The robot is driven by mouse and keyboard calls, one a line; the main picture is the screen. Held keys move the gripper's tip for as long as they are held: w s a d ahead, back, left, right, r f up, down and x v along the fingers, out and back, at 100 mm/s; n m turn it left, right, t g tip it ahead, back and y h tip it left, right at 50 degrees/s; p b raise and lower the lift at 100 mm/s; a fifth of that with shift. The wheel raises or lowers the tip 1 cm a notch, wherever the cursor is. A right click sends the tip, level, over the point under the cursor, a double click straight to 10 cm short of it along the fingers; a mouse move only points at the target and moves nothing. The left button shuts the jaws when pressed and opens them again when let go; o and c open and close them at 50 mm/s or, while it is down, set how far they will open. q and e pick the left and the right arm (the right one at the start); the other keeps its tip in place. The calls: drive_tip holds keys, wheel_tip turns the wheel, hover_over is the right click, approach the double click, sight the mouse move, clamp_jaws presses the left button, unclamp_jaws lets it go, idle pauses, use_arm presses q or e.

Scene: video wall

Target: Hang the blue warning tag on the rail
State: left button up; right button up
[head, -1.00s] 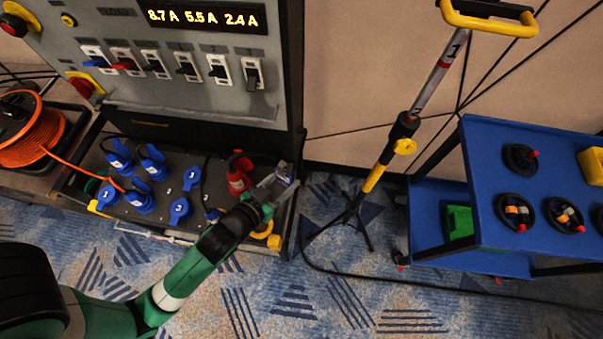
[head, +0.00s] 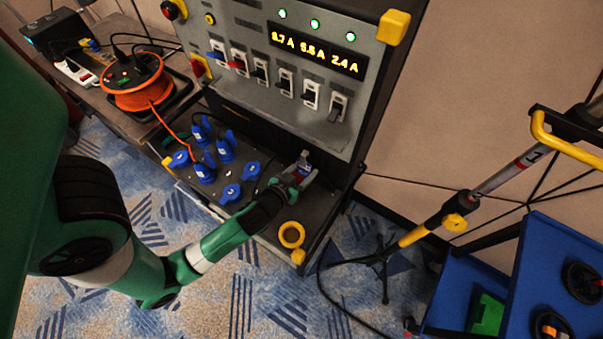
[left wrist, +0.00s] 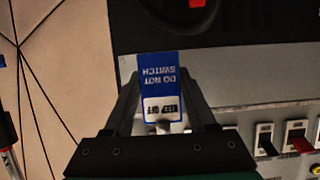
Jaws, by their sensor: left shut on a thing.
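The blue warning tag (left wrist: 160,75) is held between the fingers of my left gripper (left wrist: 162,110) in the left wrist view. Its lettering reads upside down there, with a white label at its lower end. In the head view my left gripper (head: 302,178) is at the right part of the cabinet's lower shelf, and the tag (head: 304,158) shows small and partly hidden above its fingers. A thin pale bar (head: 195,197) runs along the shelf's front; I cannot tell whether it is the rail. My right gripper is in neither view.
The grey switch panel (head: 318,20) stands behind the shelf. Several blue plugs (head: 226,150) stand left of my gripper. A yellow ring (head: 291,235) is at the shelf's front right. An orange cable reel (head: 140,90) stands at left, a tripod pole (head: 440,220) and blue cart (head: 535,260) at right.

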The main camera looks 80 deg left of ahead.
use_arm(q)
drive_tip(key=r+b+x, duration=0.1)
drive_tip(key=x, duration=0.6)
drive_tip(key=shift+w+a, duration=0.15)
drive_tip(key=shift+a, duration=0.05)
drive_tip(key=shift+r, duration=0.2)
drive_tip(key=o, duration=1.4)
